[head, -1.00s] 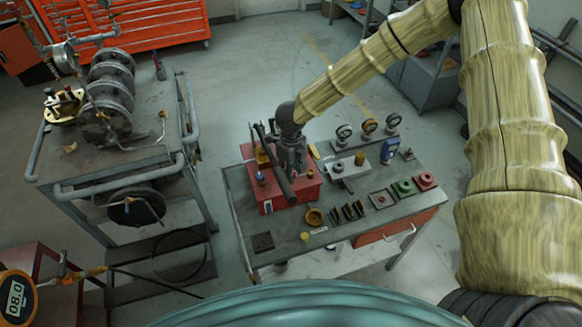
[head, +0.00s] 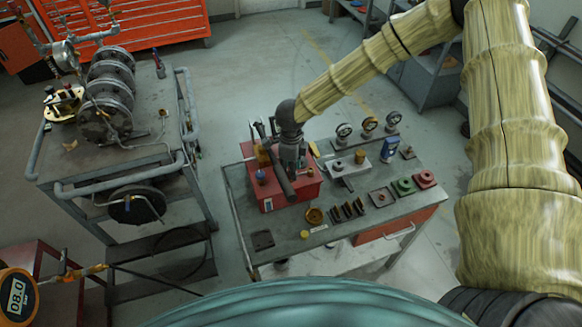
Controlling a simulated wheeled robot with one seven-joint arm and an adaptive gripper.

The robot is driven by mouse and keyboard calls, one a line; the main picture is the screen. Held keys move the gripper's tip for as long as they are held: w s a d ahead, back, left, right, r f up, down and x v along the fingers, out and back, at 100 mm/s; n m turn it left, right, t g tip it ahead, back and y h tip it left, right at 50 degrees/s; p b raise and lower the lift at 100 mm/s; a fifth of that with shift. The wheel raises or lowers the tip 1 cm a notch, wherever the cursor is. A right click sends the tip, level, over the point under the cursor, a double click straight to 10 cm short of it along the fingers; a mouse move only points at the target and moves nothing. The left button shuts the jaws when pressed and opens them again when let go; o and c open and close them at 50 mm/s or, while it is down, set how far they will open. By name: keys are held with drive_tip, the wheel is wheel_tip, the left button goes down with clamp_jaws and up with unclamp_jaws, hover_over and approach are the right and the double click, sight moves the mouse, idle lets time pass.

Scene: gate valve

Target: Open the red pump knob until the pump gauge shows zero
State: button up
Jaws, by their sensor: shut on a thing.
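The red pump (head: 310,190) sits on the left part of the grey cart. A dark lever (head: 281,180) runs along its top. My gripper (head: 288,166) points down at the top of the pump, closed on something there. The red pump knob itself is hidden behind my gripper, and the finger contact is too small to see. The orange pump gauge (head: 16,296) is at the lower left edge, and its display reads 08.0.
A second cart (head: 60,165) with a flanged valve assembly (head: 105,95) stands to the left. Floor shows between the carts.

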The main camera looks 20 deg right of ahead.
drive_tip(key=shift+d, duration=0.1)
drive_tip(key=o, duration=1)
drive_tip(key=shift+r, duration=0.1)
wheel_tip(320, 180, up, 12)
idle(0.4)
